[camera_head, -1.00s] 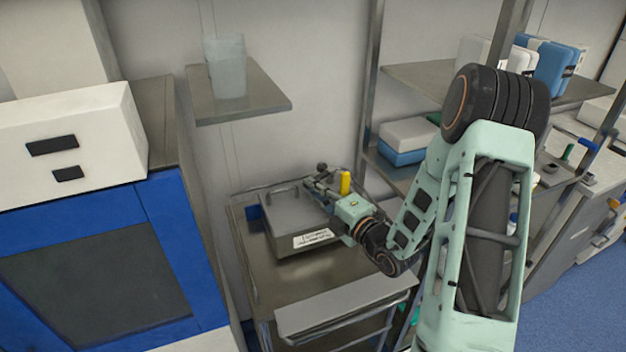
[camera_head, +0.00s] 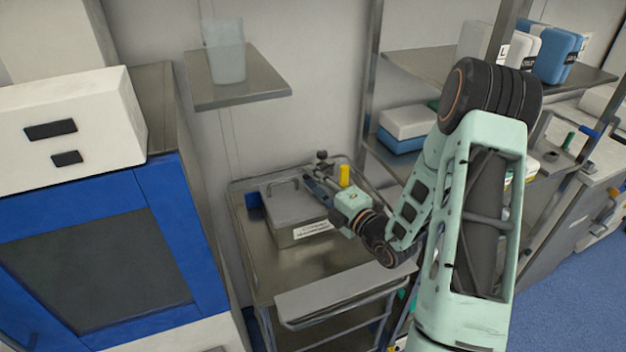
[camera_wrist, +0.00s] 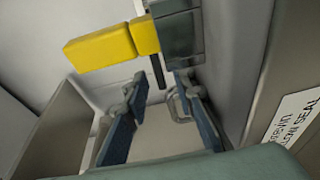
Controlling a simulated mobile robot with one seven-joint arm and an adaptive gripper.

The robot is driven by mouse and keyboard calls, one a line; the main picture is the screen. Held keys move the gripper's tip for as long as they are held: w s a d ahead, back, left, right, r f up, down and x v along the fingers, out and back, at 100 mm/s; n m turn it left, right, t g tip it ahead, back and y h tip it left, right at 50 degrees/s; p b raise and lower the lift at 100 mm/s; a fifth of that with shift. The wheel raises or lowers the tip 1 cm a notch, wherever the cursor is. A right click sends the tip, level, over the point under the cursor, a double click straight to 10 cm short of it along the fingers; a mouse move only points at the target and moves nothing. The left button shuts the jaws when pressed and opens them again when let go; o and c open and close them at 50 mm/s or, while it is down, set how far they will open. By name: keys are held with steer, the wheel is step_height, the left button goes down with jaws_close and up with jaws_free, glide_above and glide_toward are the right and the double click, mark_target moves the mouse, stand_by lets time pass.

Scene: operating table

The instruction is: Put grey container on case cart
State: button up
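The grey container (camera_head: 295,212), a lidded metal box with a white label on its front, sits on the metal top of a cart (camera_head: 275,275). A thin wire handle shows at its left end. My gripper (camera_head: 312,180) is over the right part of the container, pointing left. In the wrist view, its two fingers (camera_wrist: 160,115) are apart, with no object clearly held. A wire handle (camera_wrist: 179,106) shows close to the right finger; I cannot tell whether they touch. The container's label (camera_wrist: 288,135) is at the right edge. My wrist hides the container's right end.
A yellow piece (camera_head: 344,175) stands close behind my gripper. A wall shelf (camera_head: 240,88) holding a translucent cup (camera_head: 225,52) is above left. A blue-framed cabinet (camera_head: 95,250) stands left of the cart. Shelves with blue and white boxes (camera_head: 408,125) are at the right.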

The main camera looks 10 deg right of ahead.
steer(key=shift+r, duration=0.15)
steer(key=v, duration=1.2)
steer(key=shift+b, duration=0.45)
